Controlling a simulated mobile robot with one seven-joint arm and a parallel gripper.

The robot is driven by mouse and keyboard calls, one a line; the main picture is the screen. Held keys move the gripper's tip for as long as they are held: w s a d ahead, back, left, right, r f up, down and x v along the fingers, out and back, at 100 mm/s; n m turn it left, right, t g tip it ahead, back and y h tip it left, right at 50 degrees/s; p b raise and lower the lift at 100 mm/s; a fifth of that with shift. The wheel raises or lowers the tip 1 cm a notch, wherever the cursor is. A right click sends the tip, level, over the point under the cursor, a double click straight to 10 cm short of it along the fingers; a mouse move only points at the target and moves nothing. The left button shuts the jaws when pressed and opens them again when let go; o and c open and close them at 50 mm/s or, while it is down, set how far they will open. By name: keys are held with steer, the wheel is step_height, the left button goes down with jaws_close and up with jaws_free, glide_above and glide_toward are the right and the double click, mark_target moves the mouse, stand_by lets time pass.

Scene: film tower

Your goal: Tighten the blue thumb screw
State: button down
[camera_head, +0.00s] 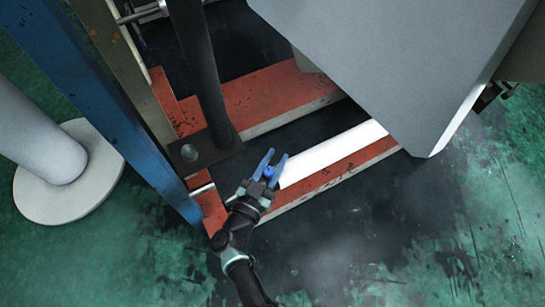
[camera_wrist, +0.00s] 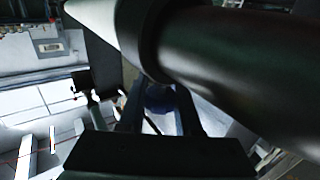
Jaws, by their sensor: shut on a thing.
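The blue thumb screw (camera_head: 270,172) shows in the head view as a small blue piece between the fingers of my gripper (camera_head: 269,165). The two blue fingers are around it, shut on it. In the wrist view my gripper (camera_wrist: 160,112) is dark at the bottom middle, and the thumb screw (camera_wrist: 159,97) is a dim, dark blue round shape between the fingers. The thread of the screw and where it seats are hidden.
A large dark cylinder (camera_wrist: 240,60) crosses close above my fingers in the wrist view. A blue post (camera_head: 105,110), a dark upright bar (camera_head: 202,70) and a big grey box (camera_head: 410,55) stand around. A white roller (camera_head: 330,152) lies beside red beams (camera_head: 335,175). Green floor (camera_head: 400,240) is open at lower right.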

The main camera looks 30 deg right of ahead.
steer(key=shift+s+m+g+h+b, duration=0.1)
steer(key=shift+m+g+h+b, duration=0.25)
steer(key=shift+m+g+h, duration=0.45)
steer(key=shift+d, duration=0.1)
steer(key=c, duration=0.6)
jaws_free()
steer(key=shift+s, duration=0.1)
steer(key=v, duration=0.6)
steer(key=p+v, duration=0.1)
steer(key=v, duration=0.6)
steer(key=shift+r, duration=0.25)
